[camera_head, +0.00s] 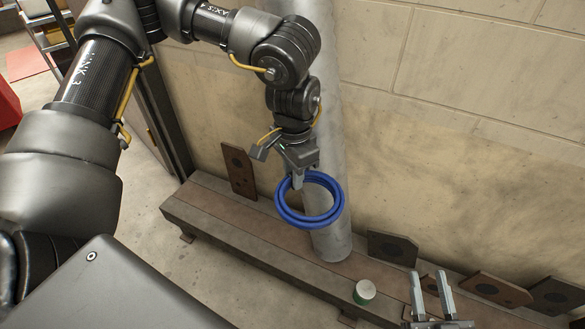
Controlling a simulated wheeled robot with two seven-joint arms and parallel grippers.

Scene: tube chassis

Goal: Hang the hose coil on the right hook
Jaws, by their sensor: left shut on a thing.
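The hose coil (334,214) is a blue ring of several turns. My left gripper (297,181) is shut on its upper left rim and holds it in front of the grey vertical pipe (331,243), above the long brown beam. I cannot tell whether the coil touches the pipe. My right gripper (431,287) is at the lower right edge, its two fingers apart with nothing between them. I cannot make out the right hook in this view.
A long brown steel beam (240,237) runs along the beige block wall (440,120). Brown plates with holes (392,248) lean behind it. A small green can with a pale top (364,291) stands near the pipe's base. Bare floor (150,220) shows at left.

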